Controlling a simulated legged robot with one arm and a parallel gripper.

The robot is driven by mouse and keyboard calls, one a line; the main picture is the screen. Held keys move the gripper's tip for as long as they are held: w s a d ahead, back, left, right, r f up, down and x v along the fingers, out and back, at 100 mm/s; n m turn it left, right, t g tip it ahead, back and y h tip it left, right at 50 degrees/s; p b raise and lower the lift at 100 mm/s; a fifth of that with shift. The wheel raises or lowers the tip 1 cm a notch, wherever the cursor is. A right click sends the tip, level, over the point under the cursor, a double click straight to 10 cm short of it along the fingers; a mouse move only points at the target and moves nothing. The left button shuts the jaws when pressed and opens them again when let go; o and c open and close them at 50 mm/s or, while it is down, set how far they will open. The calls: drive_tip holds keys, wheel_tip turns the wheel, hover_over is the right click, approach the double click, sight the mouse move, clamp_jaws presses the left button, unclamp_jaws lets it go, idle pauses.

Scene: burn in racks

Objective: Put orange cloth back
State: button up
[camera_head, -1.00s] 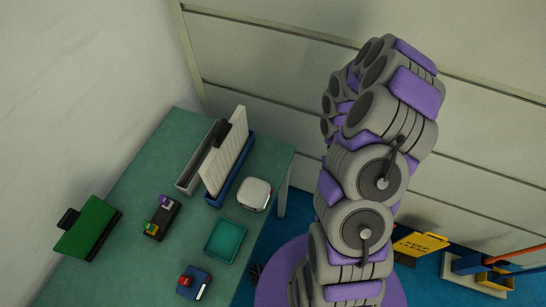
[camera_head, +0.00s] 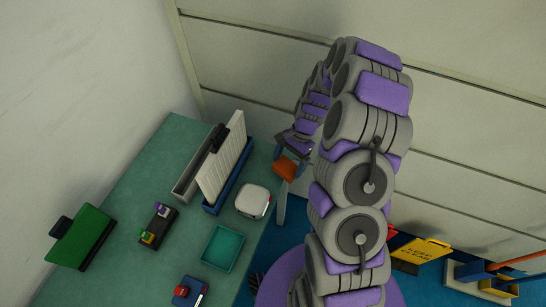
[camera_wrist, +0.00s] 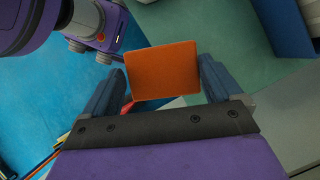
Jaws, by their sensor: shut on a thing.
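The orange cloth (camera_wrist: 162,72) shows as a flat orange rectangle between the two fingers of my gripper (camera_wrist: 160,85) in the wrist view. My gripper is shut on it. In the head view my gripper (camera_head: 290,160) holds the orange cloth (camera_head: 286,168) off the right edge of the green table (camera_head: 185,135), near the white rounded box. Below the cloth in the wrist view are the blue floor and part of the table.
On the table stand a white ribbed panel (camera_head: 222,160) in a blue tray, a white rounded box (camera_head: 253,201), an empty teal tray (camera_head: 223,248), a dark block with coloured pieces (camera_head: 158,226), a blue box with a red knob (camera_head: 188,292) and a green panel (camera_head: 80,237).

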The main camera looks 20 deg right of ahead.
drive_tip(key=w+a, duration=0.1)
drive_tip(key=w, duration=0.1)
drive_tip(key=w+a+b, duration=0.1)
drive_tip(key=w, duration=0.1)
drive_tip(key=w+a, duration=0.1)
drive_tip(key=w, duration=0.1)
drive_tip(key=shift+w+a+f, duration=0.25)
drive_tip(key=shift+a+f, duration=0.05)
drive_tip(key=shift+f, duration=0.1)
wheel_tip(320, 180, down, 4)
drive_tip(key=shift+r+b, duration=0.25)
drive_tip(key=shift+b, duration=0.55)
drive_tip(key=shift+s+r, duration=0.1)
drive_tip(key=shift+s, duration=0.05)
drive_tip(key=o, duration=1.1)
drive_tip(key=shift+c, duration=0.2)
